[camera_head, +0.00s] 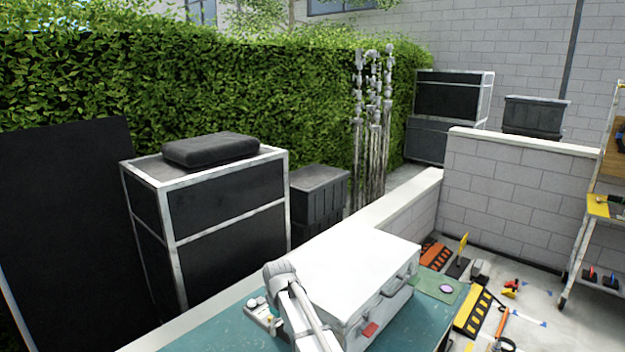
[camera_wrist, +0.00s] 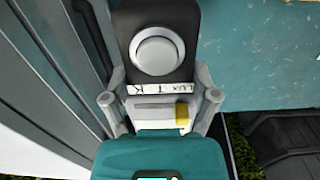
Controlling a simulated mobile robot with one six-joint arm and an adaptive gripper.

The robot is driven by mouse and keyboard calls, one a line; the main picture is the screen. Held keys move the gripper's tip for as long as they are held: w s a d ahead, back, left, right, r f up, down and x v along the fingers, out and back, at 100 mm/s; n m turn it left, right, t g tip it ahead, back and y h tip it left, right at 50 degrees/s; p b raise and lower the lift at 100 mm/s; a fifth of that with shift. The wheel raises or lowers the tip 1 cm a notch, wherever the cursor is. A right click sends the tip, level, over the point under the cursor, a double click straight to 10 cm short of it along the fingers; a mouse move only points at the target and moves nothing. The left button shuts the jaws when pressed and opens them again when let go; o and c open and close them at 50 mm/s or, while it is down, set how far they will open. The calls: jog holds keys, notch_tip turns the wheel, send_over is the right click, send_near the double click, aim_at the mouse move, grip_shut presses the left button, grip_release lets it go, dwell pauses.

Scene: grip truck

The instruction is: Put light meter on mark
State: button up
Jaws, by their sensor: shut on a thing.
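The light meter (camera_wrist: 160,52) fills the middle of the wrist view. It has a dark head with a pale round dome, a lettered white strip, a grey body and a yellow button. My gripper (camera_wrist: 160,97) is shut on it, one finger on each side. In the camera_head view the light meter (camera_head: 258,304) shows small at the left of the white case, over the teal tabletop (camera_head: 210,335). Whether it touches the tabletop I cannot tell. No mark can be clearly made out; a small purple disc lies on a green patch (camera_head: 427,281) right of the case.
A large white case (camera_head: 345,270) stands on the tabletop close beside my arm. A low wall and a dark flight case (camera_head: 225,215) lie behind. Orange ramps, tools and a shelf (camera_head: 600,207) stand on the floor at right. Some teal tabletop is bare.

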notch_tip(320, 180, down, 7)
jog(key=b, duration=0.6)
jog(key=shift+r, duration=0.15)
jog(key=shift+r, duration=0.15)
notch_tip(320, 180, up, 7)
jog(key=p, duration=0.7)
notch_tip(320, 180, down, 7)
jog(key=b, duration=0.7)
dwell(1.4)
notch_tip(320, 180, down, 6)
jog(key=b, duration=0.6)
dwell(0.4)
jog(key=shift+f+b, duration=1.95)
jog(key=shift+f, duration=0.05)
jog(key=shift+f, duration=0.1)
